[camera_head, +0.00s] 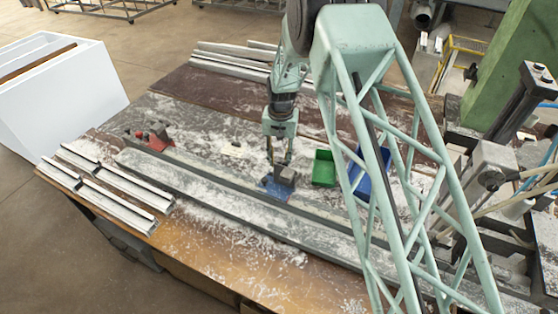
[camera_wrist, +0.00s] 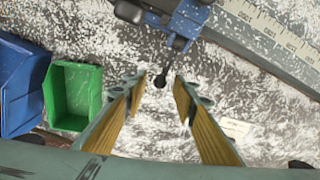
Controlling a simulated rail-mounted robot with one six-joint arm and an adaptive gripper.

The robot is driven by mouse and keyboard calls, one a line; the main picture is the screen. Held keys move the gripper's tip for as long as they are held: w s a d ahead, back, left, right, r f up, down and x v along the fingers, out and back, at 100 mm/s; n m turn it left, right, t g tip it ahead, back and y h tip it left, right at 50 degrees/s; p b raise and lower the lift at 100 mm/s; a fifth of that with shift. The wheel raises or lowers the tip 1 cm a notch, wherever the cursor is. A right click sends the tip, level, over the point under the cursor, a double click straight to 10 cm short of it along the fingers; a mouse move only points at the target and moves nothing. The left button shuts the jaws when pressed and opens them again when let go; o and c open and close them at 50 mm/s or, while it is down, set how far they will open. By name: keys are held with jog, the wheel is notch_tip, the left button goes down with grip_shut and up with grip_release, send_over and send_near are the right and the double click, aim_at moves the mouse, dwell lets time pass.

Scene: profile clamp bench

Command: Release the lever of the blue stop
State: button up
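The blue stop (camera_head: 275,189) sits on the dusty bench near the middle in the head view, with a grey block on it. In the wrist view the blue stop (camera_wrist: 187,22) is at the top, and its dark lever (camera_wrist: 172,63) points toward my gripper, ending in a round black knob (camera_wrist: 160,81). My gripper (camera_wrist: 161,88) is open, with one yellow-padded finger on each side of the knob and visible gaps. In the head view my gripper (camera_head: 279,160) points down just above the stop. I cannot tell whether the fingers are level with the knob.
A green bin (camera_wrist: 73,94) and a blue bin (camera_wrist: 20,85) stand close on the left in the wrist view. A scale rail (camera_wrist: 283,40) runs along the upper right. A red stop (camera_head: 157,140) and metal profiles (camera_head: 118,203) are left in the head view.

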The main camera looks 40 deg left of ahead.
jog(key=shift+c, duration=0.7)
grip_shut()
